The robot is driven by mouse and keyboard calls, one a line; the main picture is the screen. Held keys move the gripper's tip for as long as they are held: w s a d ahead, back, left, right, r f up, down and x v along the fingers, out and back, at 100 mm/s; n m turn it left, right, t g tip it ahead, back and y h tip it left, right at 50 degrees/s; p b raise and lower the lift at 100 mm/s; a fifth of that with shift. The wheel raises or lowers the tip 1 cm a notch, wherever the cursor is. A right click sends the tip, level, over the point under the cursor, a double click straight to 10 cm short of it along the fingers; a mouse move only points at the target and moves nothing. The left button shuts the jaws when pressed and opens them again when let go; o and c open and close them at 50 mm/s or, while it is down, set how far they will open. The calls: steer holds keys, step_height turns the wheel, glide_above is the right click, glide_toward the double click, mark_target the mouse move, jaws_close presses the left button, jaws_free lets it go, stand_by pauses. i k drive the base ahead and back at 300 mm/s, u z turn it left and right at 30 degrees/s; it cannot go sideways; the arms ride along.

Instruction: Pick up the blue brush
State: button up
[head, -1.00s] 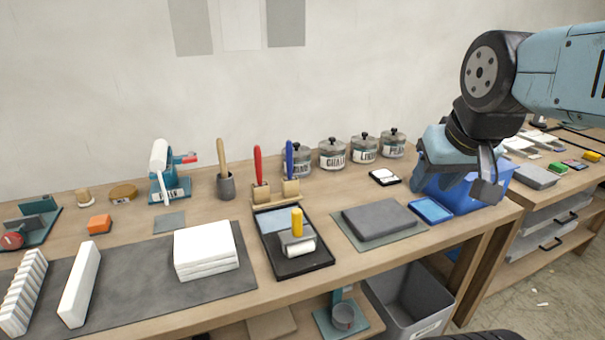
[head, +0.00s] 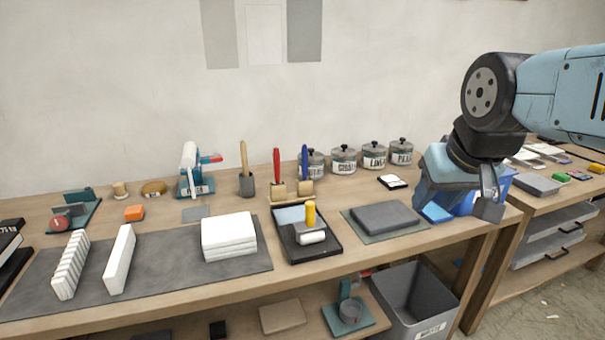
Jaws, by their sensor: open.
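The blue brush (head: 304,162) stands upright, its blue handle pointing up from a small wooden block-like base (head: 304,187) at the back of the workbench. A red-handled brush (head: 277,167) stands just to its left in the same way. My gripper (head: 490,200) is at the right, over the bench's right end, pointing down and empty. It is well to the right of the blue brush and apart from it. The gap between its fingers is hard to see from this angle.
Several lidded jars (head: 344,160) stand right behind the brushes. A black tray (head: 311,252) with a yellow-handled roller lies in front of them. A grey slab (head: 384,218) and a blue container (head: 495,186) lie toward my gripper. White blocks (head: 229,236) sit left.

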mark_target(304, 151)
steer(key=u, duration=0.05)
steer(key=i, duration=0.9)
steer(key=z, duration=0.05)
